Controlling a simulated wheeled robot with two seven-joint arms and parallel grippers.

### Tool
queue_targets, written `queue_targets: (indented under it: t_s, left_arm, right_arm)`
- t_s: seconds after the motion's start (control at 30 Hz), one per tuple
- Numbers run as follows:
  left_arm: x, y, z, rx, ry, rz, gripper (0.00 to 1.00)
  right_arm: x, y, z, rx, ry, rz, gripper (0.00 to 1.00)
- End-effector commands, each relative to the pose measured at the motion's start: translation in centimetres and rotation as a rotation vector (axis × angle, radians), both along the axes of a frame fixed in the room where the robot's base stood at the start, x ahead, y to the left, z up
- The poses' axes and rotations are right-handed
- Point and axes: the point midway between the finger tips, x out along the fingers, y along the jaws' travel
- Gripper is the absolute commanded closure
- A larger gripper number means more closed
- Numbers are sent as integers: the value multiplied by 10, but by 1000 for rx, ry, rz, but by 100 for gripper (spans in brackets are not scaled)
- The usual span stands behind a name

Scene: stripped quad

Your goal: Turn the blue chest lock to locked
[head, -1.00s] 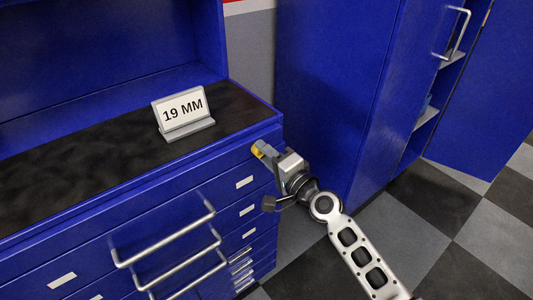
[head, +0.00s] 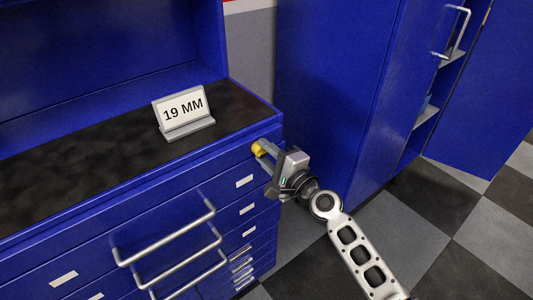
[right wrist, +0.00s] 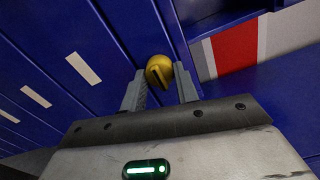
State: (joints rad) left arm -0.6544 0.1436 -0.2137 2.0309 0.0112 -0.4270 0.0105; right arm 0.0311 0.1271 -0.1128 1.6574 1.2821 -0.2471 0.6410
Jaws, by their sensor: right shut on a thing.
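The blue chest (head: 190,185) stands at the left with a dark top. Its lock is a round brass-yellow knob (head: 258,149) at the upper right corner of the chest's front. My right gripper (head: 264,157) is at this knob, its fingers shut on it. In the right wrist view the knob (right wrist: 159,70) sits between the two grey fingertips (right wrist: 160,76), with a slanted dark slot or ridge on its face. Any lock markings are too small to see. My left gripper is not in view.
A sign reading "19 MM" (head: 184,110) stands on the chest top. Bar handles (head: 165,240) stick out from the drawers below. A tall blue cabinet (head: 335,85) with an open door (head: 485,95) stands to the right. The checkered floor (head: 470,225) is clear there.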

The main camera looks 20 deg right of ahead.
Motion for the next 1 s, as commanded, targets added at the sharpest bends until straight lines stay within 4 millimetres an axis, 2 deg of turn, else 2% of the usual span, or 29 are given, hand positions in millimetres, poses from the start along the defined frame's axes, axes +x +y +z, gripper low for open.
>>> queue_targets:
  t_s: [0.17,0.2,0.27,0.3,0.67,0.77,1.0]
  left_arm:
    - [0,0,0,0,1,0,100]
    - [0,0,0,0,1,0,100]
    - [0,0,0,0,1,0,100]
    - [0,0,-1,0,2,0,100]
    - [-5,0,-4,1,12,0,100]
    - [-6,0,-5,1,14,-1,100]
    - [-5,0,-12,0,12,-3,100]
  right_arm:
    - [0,0,-1,3,3,0,92]
    - [0,0,-1,3,3,0,67]
    - [0,0,-1,3,3,0,50]
    - [0,0,-1,2,3,0,48]
    - [-6,-2,-2,0,2,-1,48]
    - [-19,-7,-2,0,3,-1,48]
    - [-73,-26,-5,-2,5,0,48]
